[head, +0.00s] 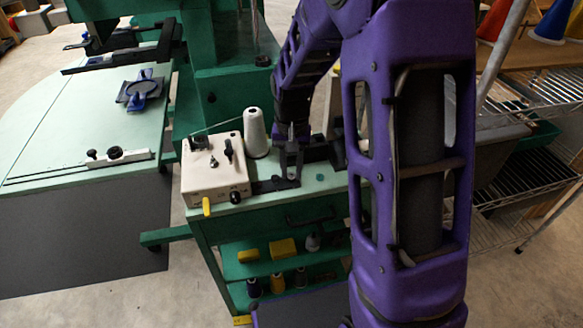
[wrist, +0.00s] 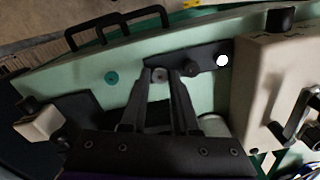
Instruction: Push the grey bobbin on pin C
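My gripper (wrist: 160,76) points down over the green work top, with its two fingertips close together on a small round grey thing, which looks like the grey bobbin (wrist: 159,75). In the head view my gripper (head: 290,172) is at the black strip (head: 270,186), and the bobbin cannot be made out there. In the wrist view the black strip (wrist: 205,60) runs behind the fingertips and carries a small dark round part and a white disc (wrist: 222,60). I cannot read any pin letter, nor tell whether the bobbin is around a pin.
A cream box (head: 214,170) with knobs and a white thread cone (head: 255,133) stand left of my gripper in the head view. A teal disc (wrist: 111,78) lies on the work top. A black handle (wrist: 115,25) is at the edge. Shelves with spools (head: 285,268) are below.

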